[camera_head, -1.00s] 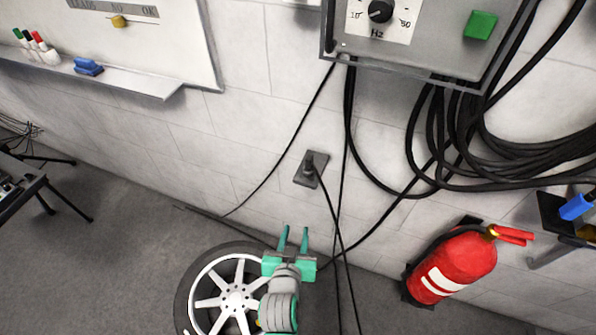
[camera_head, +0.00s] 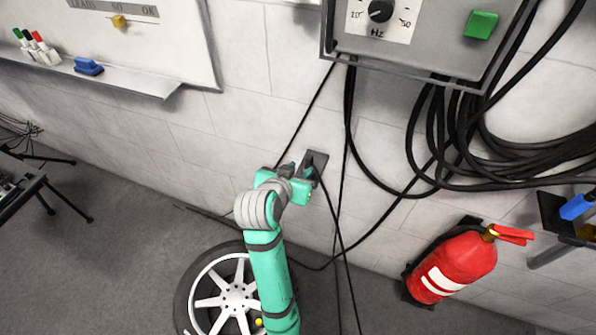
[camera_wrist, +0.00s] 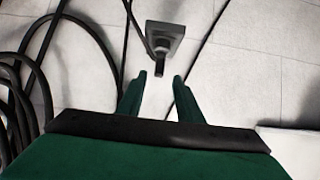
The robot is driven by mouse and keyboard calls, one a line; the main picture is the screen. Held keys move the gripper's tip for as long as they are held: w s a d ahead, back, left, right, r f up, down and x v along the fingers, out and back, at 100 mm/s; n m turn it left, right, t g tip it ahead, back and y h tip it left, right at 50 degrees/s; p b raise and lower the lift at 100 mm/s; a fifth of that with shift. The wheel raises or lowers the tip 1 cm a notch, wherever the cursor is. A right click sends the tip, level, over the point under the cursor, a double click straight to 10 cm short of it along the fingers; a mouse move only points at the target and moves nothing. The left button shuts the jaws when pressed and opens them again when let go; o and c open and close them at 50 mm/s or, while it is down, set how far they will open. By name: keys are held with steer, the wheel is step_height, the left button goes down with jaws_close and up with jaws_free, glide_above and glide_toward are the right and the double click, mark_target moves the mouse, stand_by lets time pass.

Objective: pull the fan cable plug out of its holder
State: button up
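The fan cable plug (camera_wrist: 158,70) is a dark piece seated in a grey holder plate (camera_wrist: 166,34) on the white wall. In the head view the holder plate (camera_head: 318,160) is partly hidden behind my gripper, and the plug is mostly covered. My gripper (camera_wrist: 160,76) is open, its two green fingers pointing at the plug from either side. The plug's free end shows in the gap just ahead of or between the fingertips; I cannot tell how deep. No contact is visible. In the head view my gripper (camera_head: 298,178) is close to the wall.
Black cables (camera_head: 345,130) hang along the wall beside the holder, and a thick coil (camera_head: 470,150) hangs at right. A control box (camera_head: 420,35) is above.

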mark_target(308, 160)
steer(key=shift+x, duration=4.05)
jaws_close()
steer(key=shift+r, duration=0.7)
steer(key=shift+r, duration=2.05)
